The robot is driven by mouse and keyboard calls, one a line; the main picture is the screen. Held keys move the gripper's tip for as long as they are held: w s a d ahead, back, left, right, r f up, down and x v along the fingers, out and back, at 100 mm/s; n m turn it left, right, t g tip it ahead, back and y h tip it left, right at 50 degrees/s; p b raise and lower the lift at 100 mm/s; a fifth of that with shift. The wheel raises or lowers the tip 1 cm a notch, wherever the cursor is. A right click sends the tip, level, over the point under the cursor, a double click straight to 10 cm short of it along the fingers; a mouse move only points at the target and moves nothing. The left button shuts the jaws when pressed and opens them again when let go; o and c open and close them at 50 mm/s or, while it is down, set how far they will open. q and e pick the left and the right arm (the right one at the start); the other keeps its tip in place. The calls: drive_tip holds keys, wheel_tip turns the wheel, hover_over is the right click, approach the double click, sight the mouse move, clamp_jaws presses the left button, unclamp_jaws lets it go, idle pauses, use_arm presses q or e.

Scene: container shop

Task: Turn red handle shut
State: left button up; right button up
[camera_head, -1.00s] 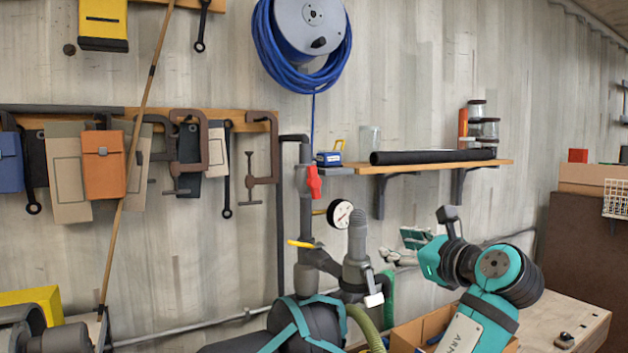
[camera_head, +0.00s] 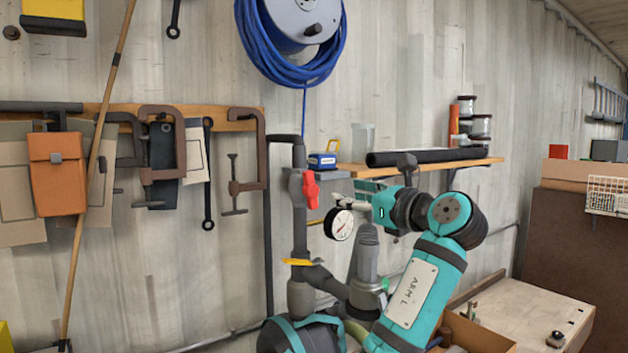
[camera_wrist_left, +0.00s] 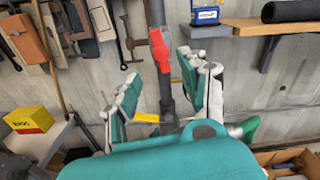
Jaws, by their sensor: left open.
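The red handle (camera_head: 310,190) sits on the upper part of a grey vertical pipe (camera_head: 299,225) and points roughly up and down, along the pipe. It also shows in the left wrist view (camera_wrist_left: 160,50), ahead of the fingers. No contact with the handle shows. My right gripper is not in view.
A round gauge (camera_head: 340,224) is close below the left gripper. A yellow handle (camera_head: 298,262) is lower on the pipe. A shelf (camera_head: 478,164) with a black roll (camera_head: 420,157) and a blue box (camera_head: 321,161) is close above and behind. Clamps hang left of the pipe.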

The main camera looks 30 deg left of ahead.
use_arm(q)
drive_tip(key=p, duration=0.2)
approach(312, 187)
drive_tip(key=a, duration=0.1)
drive_tip(key=p+x, duration=0.2)
drive_tip(key=x, duration=0.5)
drive_tip(key=shift+w+d+r, duration=0.1)
drive_tip(key=shift+r, duration=0.05)
drive_tip(key=shift+w+a+p, duration=0.3)
drive_tip(key=shift+a+p, duration=0.25)
drive_tip(key=shift+a, duration=0.1)
drive_tip(key=shift+w+a+f, duration=0.15)
drive_tip(key=shift+a+f, duration=0.05)
drive_tip(key=shift+a, duration=0.05)
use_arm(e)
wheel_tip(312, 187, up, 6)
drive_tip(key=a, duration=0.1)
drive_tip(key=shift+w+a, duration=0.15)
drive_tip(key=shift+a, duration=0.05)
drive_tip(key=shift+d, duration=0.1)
use_arm(q)
drive_tip(key=shift+c, duration=0.9)
drive_tip(key=shift+d, duration=0.1)
clamp_jaws()
